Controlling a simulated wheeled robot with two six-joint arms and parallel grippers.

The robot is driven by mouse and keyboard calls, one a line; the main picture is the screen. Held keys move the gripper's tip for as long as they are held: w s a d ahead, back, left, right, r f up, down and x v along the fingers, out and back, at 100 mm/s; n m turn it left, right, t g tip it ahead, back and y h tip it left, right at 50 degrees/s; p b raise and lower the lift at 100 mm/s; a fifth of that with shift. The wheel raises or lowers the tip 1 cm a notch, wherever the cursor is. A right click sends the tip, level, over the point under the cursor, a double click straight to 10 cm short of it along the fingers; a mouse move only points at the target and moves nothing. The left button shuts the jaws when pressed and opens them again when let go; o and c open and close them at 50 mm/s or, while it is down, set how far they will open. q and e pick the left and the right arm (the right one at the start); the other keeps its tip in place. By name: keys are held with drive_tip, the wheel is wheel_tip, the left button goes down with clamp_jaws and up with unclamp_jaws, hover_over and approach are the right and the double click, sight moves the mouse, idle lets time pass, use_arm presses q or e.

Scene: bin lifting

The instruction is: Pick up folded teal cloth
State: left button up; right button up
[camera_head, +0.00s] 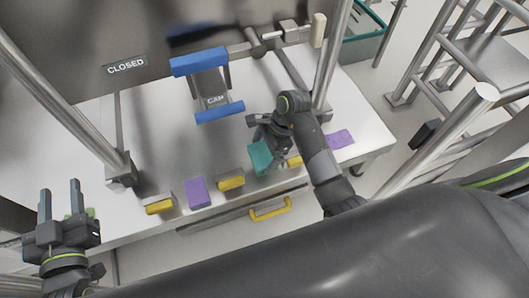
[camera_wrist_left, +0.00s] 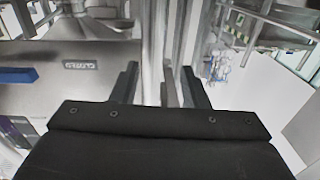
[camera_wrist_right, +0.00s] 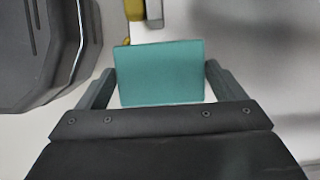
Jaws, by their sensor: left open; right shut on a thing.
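The folded teal cloth (camera_head: 260,157) is a small flat rectangular piece near the front edge of the steel table in the head view. My right gripper (camera_head: 268,140) is shut on it. In the right wrist view the teal cloth (camera_wrist_right: 160,74) fills the space between the fingers of my right gripper (camera_wrist_right: 160,88). Whether the cloth touches the table is unclear. My left gripper (camera_head: 60,200) is open and empty at the lower left of the head view. It also shows open in the left wrist view (camera_wrist_left: 155,85).
The steel table (camera_head: 150,120) carries purple blocks (camera_head: 197,192) and yellow-grey blocks (camera_head: 231,180) along its front edge. A blue-edged part (camera_head: 219,111) hangs above it, near a "CLOSED" label (camera_head: 126,66). A yellow handle (camera_head: 270,209) is at the front. Metal posts stand on both sides.

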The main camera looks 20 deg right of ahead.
sight(258, 155)
wheel_tip(258, 155, up, 4)
drive_tip(key=shift+f+p, duration=0.1)
drive_tip(key=shift+p, duration=0.5)
wheel_tip(258, 155, up, 4)
drive_tip(key=shift+r+p, duration=0.15)
drive_tip(key=shift+p, duration=0.4)
use_arm(q)
drive_tip(key=s+d+f+g+h, duration=0.1)
drive_tip(key=s+f+g, duration=0.4)
drive_tip(key=f, duration=0.2)
drive_tip(key=s+d+f+g+h, duration=0.1)
drive_tip(key=s+f+g, duration=0.4)
drive_tip(key=f+g, duration=0.1)
drive_tip(key=shift+d+f+n, duration=0.3)
drive_tip(key=shift+d+f, duration=0.05)
drive_tip(key=shift+f, duration=0.55)
use_arm(e)
drive_tip(key=shift+r, duration=0.35)
drive_tip(key=o, duration=0.4)
drive_tip(key=c, duration=0.3)
use_arm(q)
drive_tip(key=shift+c, duration=0.5)
